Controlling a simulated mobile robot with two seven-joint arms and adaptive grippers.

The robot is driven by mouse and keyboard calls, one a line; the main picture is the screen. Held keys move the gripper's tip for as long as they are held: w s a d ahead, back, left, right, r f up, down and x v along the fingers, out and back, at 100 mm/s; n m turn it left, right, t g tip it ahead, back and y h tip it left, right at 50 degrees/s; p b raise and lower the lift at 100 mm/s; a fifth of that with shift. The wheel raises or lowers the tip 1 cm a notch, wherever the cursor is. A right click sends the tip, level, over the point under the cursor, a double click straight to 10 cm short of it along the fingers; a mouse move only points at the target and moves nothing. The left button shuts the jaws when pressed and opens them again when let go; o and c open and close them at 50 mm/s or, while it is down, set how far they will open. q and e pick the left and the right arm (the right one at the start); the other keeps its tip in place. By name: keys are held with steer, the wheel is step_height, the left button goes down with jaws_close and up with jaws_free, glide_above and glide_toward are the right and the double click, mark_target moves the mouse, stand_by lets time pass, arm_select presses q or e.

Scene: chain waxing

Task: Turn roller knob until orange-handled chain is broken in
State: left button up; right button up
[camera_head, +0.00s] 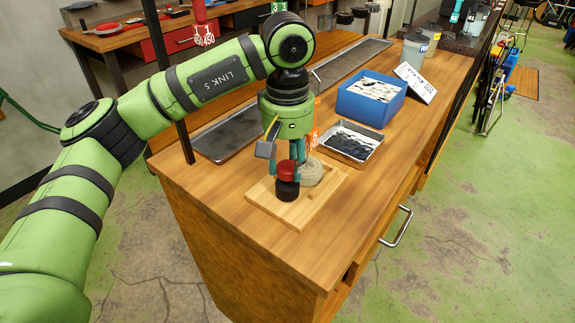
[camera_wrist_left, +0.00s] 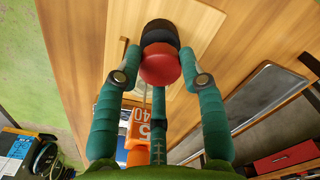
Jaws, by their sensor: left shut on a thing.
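The roller knob, red over black (camera_head: 287,190), stands upright on a light wooden board (camera_head: 258,199) near the bench's front left corner. My left gripper (camera_head: 288,166) reaches down from above, its teal fingers shut around the knob. In the left wrist view, fingers lie on both sides of the knob's red part (camera_wrist_left: 160,66). A pale round thing (camera_head: 311,172) sits just behind the knob, partly hidden. An orange numbered tag (camera_wrist_left: 137,122) shows beyond the fingers; I cannot make out a chain joined to it. My right gripper is out of view.
A metal tray of dark pieces (camera_head: 371,155), a blue bin (camera_head: 348,106) of pale pieces and a white sign (camera_head: 415,83) stand farther back. A long metal tray (camera_head: 228,140) lies behind my left gripper. The bench (camera_head: 300,255) in front of the board is bare.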

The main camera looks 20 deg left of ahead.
mark_target(288, 166)
arm_select(q)
steer(key=m+b, duration=0.1)
steer(key=m, duration=0.3)
steer(key=shift+f+m, duration=0.15)
steer(key=shift+m, duration=0.15)
steer(key=shift+s+m, duration=0.1)
steer(key=shift+m, duration=1.9)
steer(key=o, duration=0.9)
step_height(288, 166, up, 12)
steer(key=shift+r, duration=0.1)
steer(key=shift+o, duration=0.3)
